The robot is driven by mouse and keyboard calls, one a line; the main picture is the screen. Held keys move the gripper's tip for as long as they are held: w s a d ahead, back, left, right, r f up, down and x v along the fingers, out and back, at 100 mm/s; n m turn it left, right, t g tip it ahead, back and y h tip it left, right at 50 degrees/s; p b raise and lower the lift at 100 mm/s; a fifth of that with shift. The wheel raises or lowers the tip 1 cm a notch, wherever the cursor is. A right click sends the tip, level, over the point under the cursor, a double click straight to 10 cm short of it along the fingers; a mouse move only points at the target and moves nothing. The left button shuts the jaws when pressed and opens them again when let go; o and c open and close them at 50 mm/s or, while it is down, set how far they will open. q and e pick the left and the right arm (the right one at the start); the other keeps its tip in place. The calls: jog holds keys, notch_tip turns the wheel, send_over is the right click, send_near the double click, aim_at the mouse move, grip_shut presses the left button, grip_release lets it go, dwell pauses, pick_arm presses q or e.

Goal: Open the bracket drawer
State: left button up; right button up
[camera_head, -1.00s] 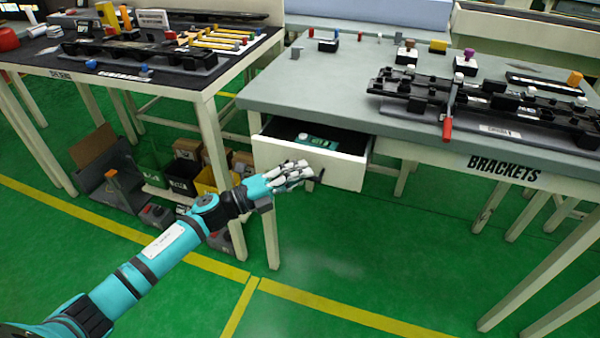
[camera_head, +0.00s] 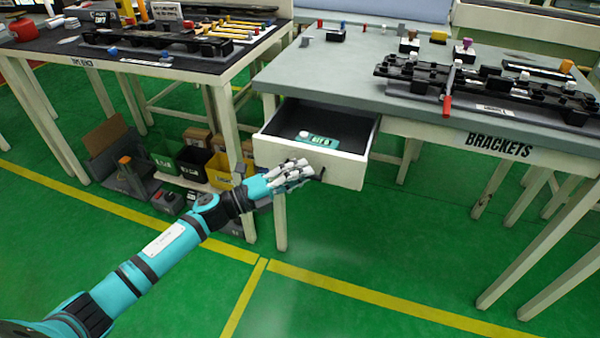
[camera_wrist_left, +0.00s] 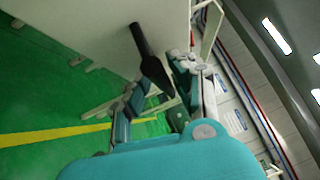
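The bracket drawer (camera_head: 345,170) is a white drawer under the grey-topped table labelled BRACKETS. In the head view it stands well out from the table, and its dark inside shows. A teal item with a white round part (camera_head: 318,140) lies in it. My left gripper (camera_head: 297,174) is at the lower middle of the drawer front, by the handle. In the left wrist view the black handle (camera_wrist_left: 150,60) runs between the fingers of my left gripper (camera_wrist_left: 160,92), which look closed around it. The exact finger contact is partly hidden. My right gripper is not in view.
The BRACKETS table (camera_head: 300,80) carries a black rail fixture (camera_head: 490,88) and small parts. A dark-topped table (camera_head: 70,47) stands at the left, with bins (camera_head: 190,163) below it. The green floor (camera_head: 400,260) in front of the drawer is clear.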

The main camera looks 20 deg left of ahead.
pick_arm(q)
jog(key=shift+o, duration=0.9)
jog(key=shift+r, duration=0.15)
jog(key=v, duration=1.2)
